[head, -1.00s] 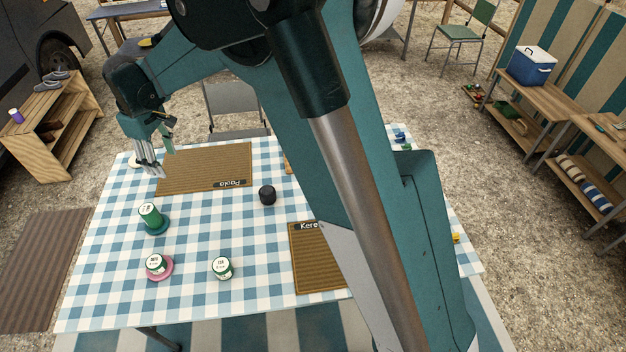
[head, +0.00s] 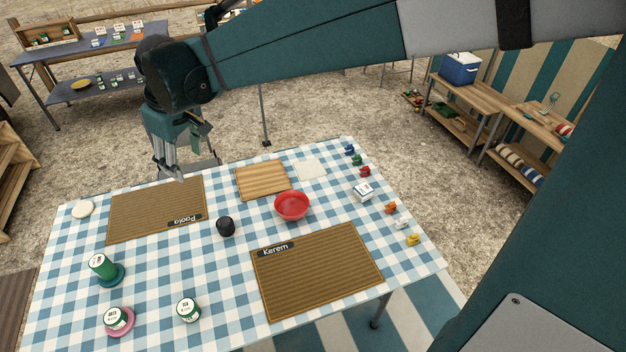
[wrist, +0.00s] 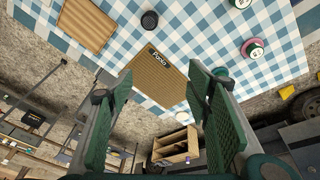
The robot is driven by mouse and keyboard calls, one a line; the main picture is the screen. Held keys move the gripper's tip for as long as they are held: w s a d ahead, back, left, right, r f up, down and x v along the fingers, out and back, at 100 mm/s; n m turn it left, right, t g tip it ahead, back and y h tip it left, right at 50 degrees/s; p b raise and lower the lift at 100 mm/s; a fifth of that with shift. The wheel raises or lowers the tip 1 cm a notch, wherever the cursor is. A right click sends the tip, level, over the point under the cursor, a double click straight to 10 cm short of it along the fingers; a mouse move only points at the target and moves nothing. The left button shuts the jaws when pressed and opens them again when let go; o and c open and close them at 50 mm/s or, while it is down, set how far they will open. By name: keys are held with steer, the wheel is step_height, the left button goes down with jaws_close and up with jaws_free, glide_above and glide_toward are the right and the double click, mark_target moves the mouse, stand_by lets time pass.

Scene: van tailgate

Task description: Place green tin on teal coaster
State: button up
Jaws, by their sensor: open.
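A tall green tin (head: 101,264) with a white label on top stands upright on the teal coaster (head: 117,279), at the left of the checked table. A shorter dark-green tin (head: 117,317) sits on a pink coaster (head: 129,329); this pair also shows in the wrist view (wrist: 253,48). Another short green tin (head: 188,311) stands on the bare cloth. My gripper (head: 171,176) is open and empty, raised near the back edge of the "Paola" mat, away from the tins. Its two fingers are wide apart in the wrist view (wrist: 155,110).
The "Paola" mat (head: 150,210), a black jar (head: 226,226), a red bowl (head: 292,206), a wooden board (head: 262,180) and the "Kerem" mat (head: 320,280) lie on the table. Small coloured figures line its right edge. Cloth around the tins is clear.

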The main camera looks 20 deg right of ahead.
steer(key=s+d+f+m+t, duration=0.1)
steer(key=s+d+m, duration=0.3)
steer(key=s+d, duration=0.8)
steer(key=s+d+f+m+t+h, duration=0.1)
steer(key=s+d+m+t, duration=0.2)
steer(key=s+d, duration=1)
steer(key=d+m, duration=0.1)
steer(key=d, duration=0.4)
steer(key=shift+s+d+f+m, duration=0.15)
steer(key=shift+d+m, duration=0.05)
steer(key=shift+m, duration=0.2)
steer(key=shift+o, duration=0.2)
